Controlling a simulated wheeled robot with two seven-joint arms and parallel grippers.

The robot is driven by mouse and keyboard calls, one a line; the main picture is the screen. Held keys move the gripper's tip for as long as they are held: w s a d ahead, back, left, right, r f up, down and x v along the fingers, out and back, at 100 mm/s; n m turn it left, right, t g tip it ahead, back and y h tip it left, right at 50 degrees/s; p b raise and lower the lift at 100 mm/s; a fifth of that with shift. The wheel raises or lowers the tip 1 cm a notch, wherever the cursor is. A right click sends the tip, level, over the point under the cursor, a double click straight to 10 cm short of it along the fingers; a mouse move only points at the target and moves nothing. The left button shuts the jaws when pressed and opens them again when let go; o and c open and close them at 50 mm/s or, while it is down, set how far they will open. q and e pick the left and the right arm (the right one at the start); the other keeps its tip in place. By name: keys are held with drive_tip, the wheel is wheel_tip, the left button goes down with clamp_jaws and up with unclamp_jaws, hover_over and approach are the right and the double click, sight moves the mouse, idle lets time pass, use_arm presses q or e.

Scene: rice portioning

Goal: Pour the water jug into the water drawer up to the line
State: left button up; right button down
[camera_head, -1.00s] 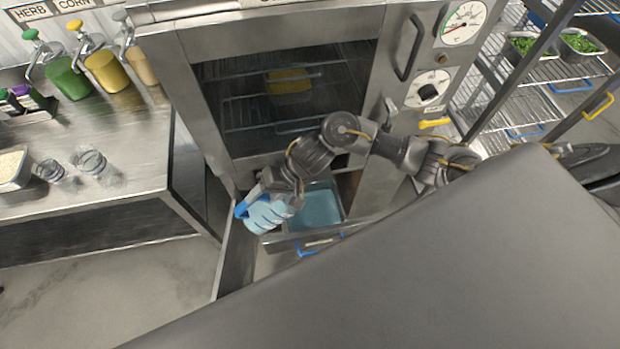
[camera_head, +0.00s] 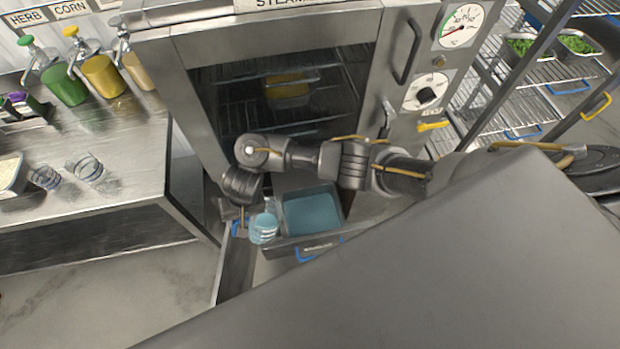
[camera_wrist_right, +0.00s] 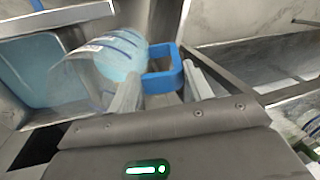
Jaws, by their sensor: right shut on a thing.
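The water jug (camera_head: 264,227) is clear with a blue handle and blue bands. It is at the left edge of the water drawer, and light blue water shows in it. In the right wrist view the jug (camera_wrist_right: 105,62) has its blue handle (camera_wrist_right: 165,72) between the fingers. My right gripper (camera_head: 238,222) is shut on that handle. The water drawer (camera_head: 343,212) is pulled out below the steamer and holds blue water (camera_head: 310,213). It also shows in the right wrist view (camera_wrist_right: 65,16). I cannot make out the fill line. My left gripper is not in view.
The steamer (camera_head: 165,75) stands behind the drawer, its door closed. A steel counter (camera_head: 120,150) with two clear cups (camera_head: 88,168) and pump dispensers (camera_head: 100,75) is at left. A wire rack (camera_head: 490,100) is at right. A large grey surface (camera_head: 400,270) fills the lower right.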

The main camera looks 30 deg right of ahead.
drive_tip(key=f, duration=0.1)
drive_tip(key=a+f+h, duration=0.2)
drive_tip(key=shift+w+a+f+b, duration=0.1)
drive_tip(key=shift+w+f+b, duration=0.2)
drive_tip(key=shift+f+b, duration=0.05)
drive_tip(key=shift+w+a+f+h+b, duration=0.1)
drive_tip(key=shift+a+f+h+b, duration=0.15)
drive_tip(key=shift+f, duration=0.2)
drive_tip(key=shift+w+a+f+h+b, duration=0.1)
drive_tip(key=shift+a+f+h+b, duration=0.15)
drive_tip(key=shift+f, duration=0.2)
drive_tip(key=shift+f, duration=0.15)
